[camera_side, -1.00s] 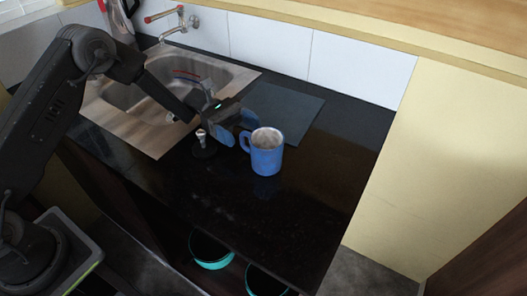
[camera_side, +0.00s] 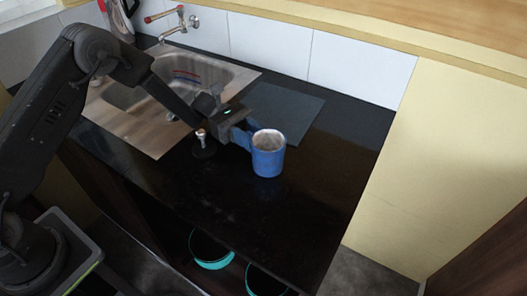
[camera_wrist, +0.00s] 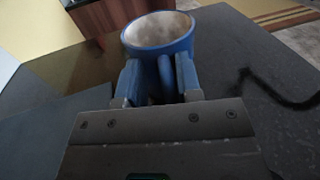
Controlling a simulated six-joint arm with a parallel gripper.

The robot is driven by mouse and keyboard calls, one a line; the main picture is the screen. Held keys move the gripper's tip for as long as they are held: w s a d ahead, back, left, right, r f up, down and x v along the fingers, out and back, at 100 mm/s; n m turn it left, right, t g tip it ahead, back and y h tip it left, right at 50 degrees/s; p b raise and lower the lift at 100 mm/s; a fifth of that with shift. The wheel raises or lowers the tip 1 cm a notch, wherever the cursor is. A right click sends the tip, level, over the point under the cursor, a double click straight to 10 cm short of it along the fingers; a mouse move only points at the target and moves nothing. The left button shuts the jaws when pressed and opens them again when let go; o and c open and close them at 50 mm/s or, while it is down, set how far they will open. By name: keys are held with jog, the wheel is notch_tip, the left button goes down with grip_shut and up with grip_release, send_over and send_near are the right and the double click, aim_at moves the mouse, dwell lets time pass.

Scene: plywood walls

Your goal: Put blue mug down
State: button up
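The blue mug (camera_side: 268,160) with a pale inside is upright on the dark countertop (camera_side: 300,200), right of the middle of the side view. It also shows at the top of the wrist view (camera_wrist: 183,46), with its handle (camera_wrist: 166,76) towards me. My gripper (camera_side: 245,133) is at the mug's left side, low over the counter. In the wrist view its two blue fingers (camera_wrist: 158,66) stand apart on either side of the handle. A gap shows between the left finger and the handle; the right finger is close to it.
A steel sink (camera_side: 150,100) with a wall tap (camera_side: 180,20) lies behind and left. A dark grey board (camera_side: 285,112) lies behind the mug. A small metal-topped item (camera_side: 203,142) stands close to my gripper. The counter in front and right is clear.

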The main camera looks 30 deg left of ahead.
grip_shut()
dwell(0.4)
jog(key=shift+r, duration=0.55)
jog(key=r, duration=0.2)
jog(key=a+r, duration=0.1)
jog(key=shift+a+r, duration=0.1)
jog(key=shift+r, duration=0.3)
jog(key=s+a+r, duration=0.2)
jog(key=a+r, duration=0.4)
jog(key=a, duration=0.3)
jog(key=w+a+n+t+y, duration=0.1)
jog(key=w+a+n+t, duration=0.15)
jog(key=w+t, duration=0.35)
jog(key=w+a+n+t, duration=0.2)
jog(key=w+n+t, duration=0.2)
jog(key=w, duration=0.5)
send_over(271, 112)
jog(key=shift+n+t, duration=0.25)
jog(key=shift+t, duration=0.15)
jog(key=shift+d+f, duration=0.1)
jog(key=shift+f, duration=4.85)
